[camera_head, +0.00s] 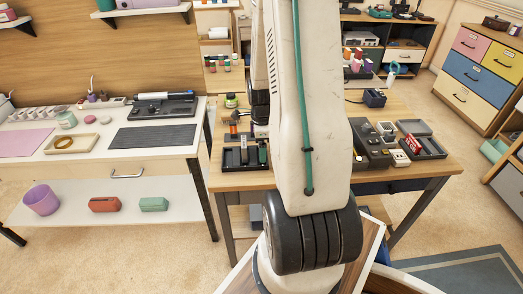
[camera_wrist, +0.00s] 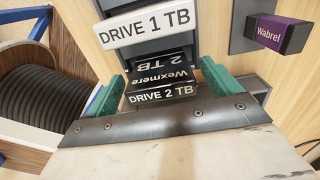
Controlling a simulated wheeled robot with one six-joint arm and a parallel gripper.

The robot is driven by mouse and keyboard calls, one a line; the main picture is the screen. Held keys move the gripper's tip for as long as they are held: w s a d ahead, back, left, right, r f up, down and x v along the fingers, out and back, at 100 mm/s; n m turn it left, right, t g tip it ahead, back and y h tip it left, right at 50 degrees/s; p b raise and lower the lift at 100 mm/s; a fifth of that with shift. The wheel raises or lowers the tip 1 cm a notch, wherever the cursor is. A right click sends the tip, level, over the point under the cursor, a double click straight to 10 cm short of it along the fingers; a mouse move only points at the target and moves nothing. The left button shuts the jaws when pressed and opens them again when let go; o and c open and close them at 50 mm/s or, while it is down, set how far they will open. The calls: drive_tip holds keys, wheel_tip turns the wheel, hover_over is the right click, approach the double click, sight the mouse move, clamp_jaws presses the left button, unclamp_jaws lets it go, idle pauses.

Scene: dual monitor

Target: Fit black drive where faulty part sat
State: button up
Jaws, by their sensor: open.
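In the wrist view a black drive (camera_wrist: 163,80) shows "Wexmere 2 TB" upside down on one face and "DRIVE 2 TB" on the nearer one. My gripper (camera_wrist: 168,88) is open, with a green finger on either side of this drive. I cannot tell whether the fingers touch it. A block with a white "DRIVE 1 TB" label (camera_wrist: 150,25) lies just beyond. In the head view my arm hides most of the gripper, near a dark tray (camera_head: 228,165) on the wooden table. I cannot make out the faulty part or its seat.
A purple "Wabrel" box (camera_wrist: 283,34) stands at the right in the wrist view. On the table's right side are a dark device (camera_head: 372,150) and a dark tray (camera_head: 436,153) holding a red and white item.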

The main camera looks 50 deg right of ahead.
drive_tip(key=shift+f, duration=0.85)
drive_tip(key=c, duration=1.1)
drive_tip(key=shift+r, duration=0.1)
drive_tip(key=shift+c, duration=0.2)
